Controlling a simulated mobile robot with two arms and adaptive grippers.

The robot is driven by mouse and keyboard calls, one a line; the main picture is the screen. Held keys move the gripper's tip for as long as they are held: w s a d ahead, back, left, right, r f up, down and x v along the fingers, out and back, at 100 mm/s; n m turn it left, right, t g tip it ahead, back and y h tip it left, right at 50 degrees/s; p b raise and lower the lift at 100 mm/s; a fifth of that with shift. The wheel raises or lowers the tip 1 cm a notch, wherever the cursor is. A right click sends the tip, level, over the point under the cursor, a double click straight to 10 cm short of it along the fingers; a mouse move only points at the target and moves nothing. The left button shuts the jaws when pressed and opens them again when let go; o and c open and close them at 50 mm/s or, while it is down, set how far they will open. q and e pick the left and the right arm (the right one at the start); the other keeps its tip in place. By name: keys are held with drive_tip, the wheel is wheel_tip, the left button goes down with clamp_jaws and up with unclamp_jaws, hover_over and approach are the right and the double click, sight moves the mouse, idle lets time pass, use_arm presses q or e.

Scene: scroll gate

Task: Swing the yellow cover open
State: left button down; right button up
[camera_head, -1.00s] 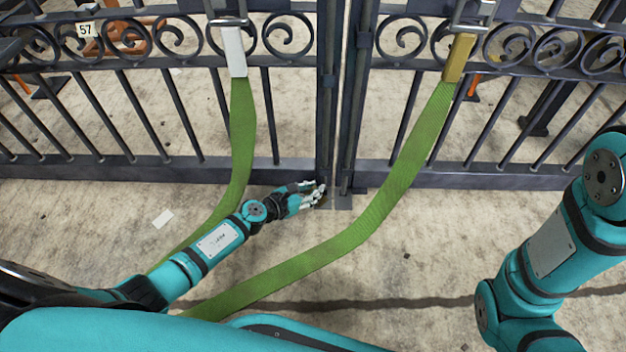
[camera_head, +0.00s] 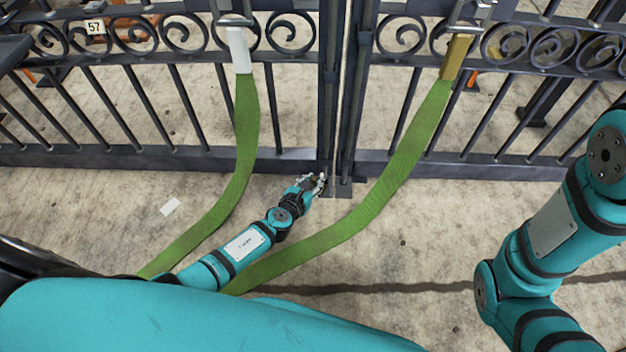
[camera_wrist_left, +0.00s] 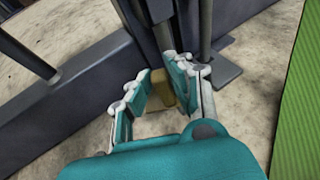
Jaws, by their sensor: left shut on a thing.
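A small dull-yellow block, which I take to be the yellow cover (camera_wrist_left: 161,90), shows in the left wrist view low at the foot of the gate, beside a dark upright post. My left gripper (camera_head: 318,184) is at the bottom of the gate's middle, where the two leaves meet. In the left wrist view its fingers (camera_wrist_left: 156,92) are on both sides of the yellow block and shut on it. In the head view the fingers hide the block. My right arm stands at the right; its gripper is out of view.
The dark iron gate (camera_head: 290,158) spans the view. Two green straps hang from it, one from a white buckle (camera_head: 236,45), one from a gold buckle (camera_head: 456,57). The right strap (camera_head: 395,180) passes close beside my left gripper.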

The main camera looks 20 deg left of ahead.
use_arm(q)
drive_tip(key=c, duration=1.2)
unclamp_jaws()
drive_tip(key=shift+c, duration=0.2)
drive_tip(key=v, duration=1.2)
drive_tip(key=shift+f, duration=0.1)
